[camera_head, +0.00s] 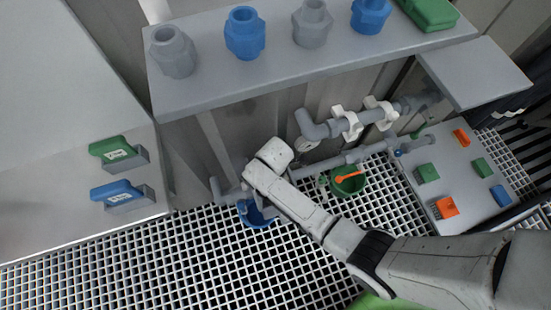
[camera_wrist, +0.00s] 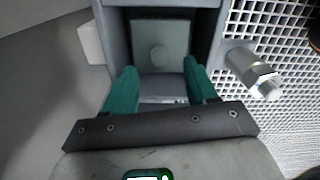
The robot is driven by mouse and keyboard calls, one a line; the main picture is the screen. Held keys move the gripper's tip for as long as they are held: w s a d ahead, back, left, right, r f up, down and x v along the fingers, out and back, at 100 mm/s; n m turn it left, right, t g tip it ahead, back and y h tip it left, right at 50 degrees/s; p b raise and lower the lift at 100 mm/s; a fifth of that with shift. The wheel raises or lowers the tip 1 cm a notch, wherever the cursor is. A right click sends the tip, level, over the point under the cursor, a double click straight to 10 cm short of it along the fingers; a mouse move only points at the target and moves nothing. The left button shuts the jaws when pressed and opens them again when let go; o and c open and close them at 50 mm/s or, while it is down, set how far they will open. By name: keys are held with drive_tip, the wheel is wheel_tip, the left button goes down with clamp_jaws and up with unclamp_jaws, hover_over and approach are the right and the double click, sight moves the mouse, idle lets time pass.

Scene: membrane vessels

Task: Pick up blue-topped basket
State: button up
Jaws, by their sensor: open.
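My gripper (camera_wrist: 158,75) has teal fingers, held apart, with nothing visibly clamped between them. A blue round vessel (camera_head: 257,216) is partly hidden beside the arm's end. A blue-topped piece in a grey holder (camera_head: 118,192) sits on the left cabinet. Which one is the blue-topped basket is unclear.
A green-topped piece (camera_head: 112,150) sits above the blue one. Grey pipes (camera_head: 355,122) run behind my arm, near a green bucket (camera_head: 347,181). A grey panel (camera_head: 465,165) carries coloured blocks. A metal fitting (camera_wrist: 255,74) is right of the fingers. The grating (camera_head: 100,262) is open at front left.

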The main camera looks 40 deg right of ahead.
wheel_tip(320, 180, down, 4)
drive_tip(key=shift+f+b, duration=0.1)
drive_tip(key=shift+b, duration=0.6)
drive_tip(key=shift+c, duration=0.3)
clamp_jaws()
